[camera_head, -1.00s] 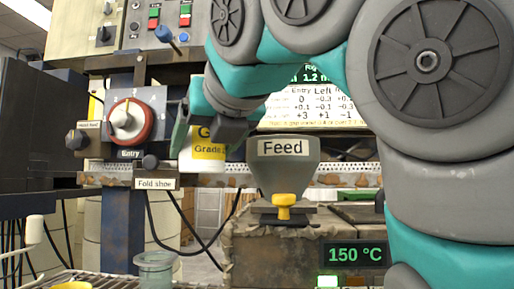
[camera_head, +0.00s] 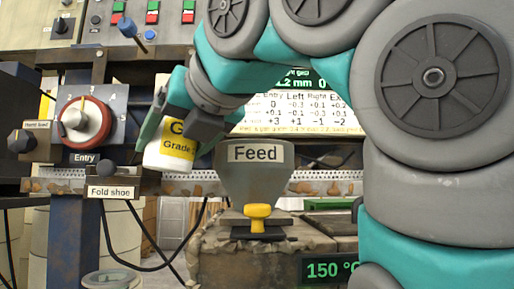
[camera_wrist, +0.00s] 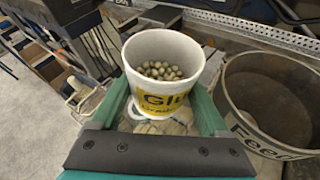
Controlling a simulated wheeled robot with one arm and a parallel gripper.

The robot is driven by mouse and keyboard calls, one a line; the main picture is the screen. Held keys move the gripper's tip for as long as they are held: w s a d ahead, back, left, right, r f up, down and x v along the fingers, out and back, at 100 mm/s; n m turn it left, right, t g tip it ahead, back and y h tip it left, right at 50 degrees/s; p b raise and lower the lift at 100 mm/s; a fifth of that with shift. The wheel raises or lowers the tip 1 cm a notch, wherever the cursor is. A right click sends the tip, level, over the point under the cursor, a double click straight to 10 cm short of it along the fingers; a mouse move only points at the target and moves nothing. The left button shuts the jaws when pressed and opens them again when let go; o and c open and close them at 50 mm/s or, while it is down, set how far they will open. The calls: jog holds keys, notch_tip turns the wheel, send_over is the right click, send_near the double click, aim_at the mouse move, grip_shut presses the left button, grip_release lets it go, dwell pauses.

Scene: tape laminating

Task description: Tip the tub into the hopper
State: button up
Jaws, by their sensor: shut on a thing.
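The tub (camera_head: 172,148) is white with a yellow label reading "Grade" in the head view. In the wrist view the tub (camera_wrist: 163,72) is open at the top, with a layer of round beige pellets (camera_wrist: 162,70) inside. My gripper (camera_head: 170,120) is shut on the tub, a finger on each side, and holds it slightly tilted. The hopper (camera_head: 254,175) is a grey funnel labelled "Feed", just right of and slightly below the tub. In the wrist view the hopper (camera_wrist: 275,100) is at the right, its inside brown and seemingly empty.
A yellow handle (camera_head: 257,212) sits under the hopper. A green 150 °C display (camera_head: 329,269) is at lower right. The Entry dial panel (camera_head: 80,122) and Fold shoe label (camera_head: 112,192) are at left. A control panel (camera_head: 140,20) stands above.

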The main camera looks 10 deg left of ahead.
aim_at(192, 155)
jog(key=shift+m+y, duration=0.5)
jog(key=shift+m, duration=0.2)
jog(key=r+p, duration=0.2)
jog(key=w+d+r, duration=0.1)
jog(key=r, duration=0.1)
jog(key=shift+p, duration=0.4)
jog(key=shift+w+d+r+m+g+y+p, duration=0.2)
jog(key=shift+r+m+p, duration=0.15)
jog(key=shift+r, duration=0.25)
jog(key=shift+w+d+r+m+g+y+p, duration=0.1)
jog(key=shift+d+r+m+g+y+p, duration=0.15)
jog(key=shift+r, duration=0.3)
jog(key=shift+d+f+b, duration=0.1)
jog(key=shift+f+b, duration=0.2)
jog(key=shift+b, duration=0.15)
jog(key=shift+w+d+f+m+y+b, duration=0.4)
jog(key=shift+m+b, duration=0.3)
jog(key=shift+b, duration=0.3)
jog(key=shift+s+d+r, duration=0.1)
jog(key=shift+r, duration=0.2)
jog(key=m+b, duration=0.1)
jog(key=r+m+y+b, duration=0.1)
jog(key=m, duration=0.1)
jog(key=m+y+b, duration=0.1)
jog(key=shift+w+d+r+m+y, duration=0.15)
jog(key=shift+w+m+y, duration=0.1)
jog(key=shift+m, duration=0.15)
jog(key=shift+d+r+m, duration=0.1)
jog(key=shift+r+m, duration=0.15)
jog(key=shift+m, duration=0.15)
